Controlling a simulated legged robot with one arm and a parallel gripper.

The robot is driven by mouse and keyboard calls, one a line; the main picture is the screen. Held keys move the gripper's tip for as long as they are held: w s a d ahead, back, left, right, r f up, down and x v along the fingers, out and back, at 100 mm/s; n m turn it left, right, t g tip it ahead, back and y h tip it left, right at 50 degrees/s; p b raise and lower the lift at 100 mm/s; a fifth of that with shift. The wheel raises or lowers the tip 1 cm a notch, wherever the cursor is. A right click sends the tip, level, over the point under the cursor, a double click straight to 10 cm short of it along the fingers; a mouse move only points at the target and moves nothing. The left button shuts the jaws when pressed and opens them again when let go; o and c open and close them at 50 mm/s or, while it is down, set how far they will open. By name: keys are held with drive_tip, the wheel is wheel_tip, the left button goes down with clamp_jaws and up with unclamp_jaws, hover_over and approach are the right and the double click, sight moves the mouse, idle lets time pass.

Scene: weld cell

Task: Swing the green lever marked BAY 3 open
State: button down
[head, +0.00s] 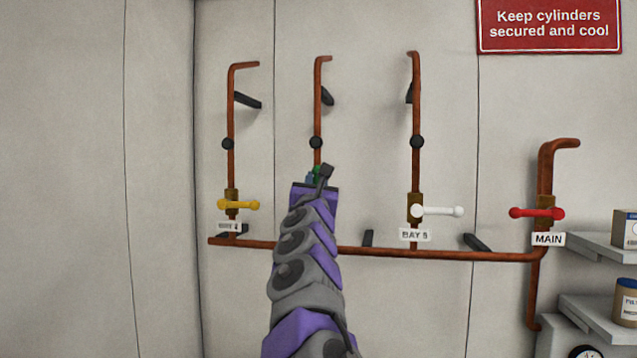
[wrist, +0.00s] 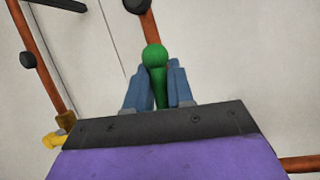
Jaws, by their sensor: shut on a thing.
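The green lever (wrist: 154,57) shows in the wrist view as a round knob on a short handle between my gripper's two blue fingers. My gripper (wrist: 158,88) is shut on the handle, with the knob sticking out past the fingertips. In the head view only a small bit of green (head: 317,170) shows at the tip of my gripper (head: 314,180), in front of the middle copper pipe. My arm hides the lever's valve body and any label below it, so I cannot read BAY 3 or tell the lever's angle.
A yellow lever (head: 238,204) is on the left pipe, a white lever (head: 437,211) on the right pipe and a red lever (head: 537,212) by the MAIN label (head: 548,239). A copper pipe (head: 430,254) runs across below. Shelves (head: 600,246) stand at the right.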

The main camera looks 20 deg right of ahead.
drive_tip(key=shift+a+r, duration=0.1)
drive_tip(key=shift+r, duration=0.05)
drive_tip(key=c, duration=1.4)
unclamp_jaws()
drive_tip(key=o, duration=0.3)
drive_tip(key=shift+w, duration=0.2)
drive_tip(key=shift+s, duration=0.1)
